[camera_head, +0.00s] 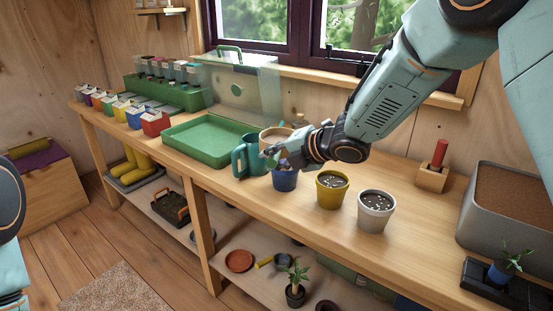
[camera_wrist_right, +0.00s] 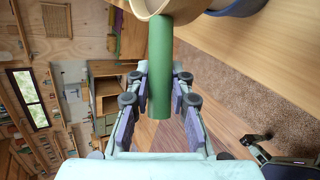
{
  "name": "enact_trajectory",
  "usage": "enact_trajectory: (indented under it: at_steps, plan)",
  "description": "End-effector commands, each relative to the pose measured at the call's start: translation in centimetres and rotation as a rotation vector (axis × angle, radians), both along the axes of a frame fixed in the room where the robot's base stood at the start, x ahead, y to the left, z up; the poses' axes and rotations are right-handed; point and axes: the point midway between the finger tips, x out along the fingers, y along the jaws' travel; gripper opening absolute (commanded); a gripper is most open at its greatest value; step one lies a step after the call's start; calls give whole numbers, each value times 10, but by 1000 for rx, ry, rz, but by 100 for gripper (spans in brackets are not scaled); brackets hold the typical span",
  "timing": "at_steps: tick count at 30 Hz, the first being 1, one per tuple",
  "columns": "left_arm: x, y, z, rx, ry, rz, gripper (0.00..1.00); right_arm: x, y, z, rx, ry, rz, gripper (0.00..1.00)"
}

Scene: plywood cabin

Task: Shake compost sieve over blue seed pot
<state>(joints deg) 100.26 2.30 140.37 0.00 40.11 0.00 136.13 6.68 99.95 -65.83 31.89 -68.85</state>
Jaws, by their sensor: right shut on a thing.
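The compost sieve (camera_head: 277,139) has a round tan wooden rim and shows partly behind my right gripper (camera_head: 275,154) in the head view. In the right wrist view, my right gripper (camera_wrist_right: 160,103) is shut on the sieve's green handle (camera_wrist_right: 160,65), with the tan rim (camera_wrist_right: 158,6) beyond the fingers. The blue seed pot (camera_head: 285,181) stands on the bench just below my right gripper, its top partly hidden. A blue rim (camera_wrist_right: 240,8) shows beside the sieve in the right wrist view. The sieve's contents are hidden. My left gripper is out of view.
A teal jug (camera_head: 245,157) stands close left of the blue pot. Yellow (camera_head: 332,193) and white (camera_head: 375,212) pots stand to its right. A green tray (camera_head: 205,139) lies further left. A wooden block with a red-handled tool (camera_head: 433,176) and a grey soil bin (camera_head: 512,208) are at right.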

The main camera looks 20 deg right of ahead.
Motion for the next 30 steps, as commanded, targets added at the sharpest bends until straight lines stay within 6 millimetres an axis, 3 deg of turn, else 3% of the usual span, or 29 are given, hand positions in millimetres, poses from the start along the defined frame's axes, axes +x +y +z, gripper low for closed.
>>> enact_trajectory:
  at_steps: [6,13,24,30]
  plan:
    - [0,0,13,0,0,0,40,1,-24,4,3,-2,-3,0]
    - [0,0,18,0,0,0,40,0,-36,2,0,-2,0,0]
    - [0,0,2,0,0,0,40,0,-4,0,-3,-3,3,0]
    - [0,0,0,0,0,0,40,0,4,1,0,-2,0,0]
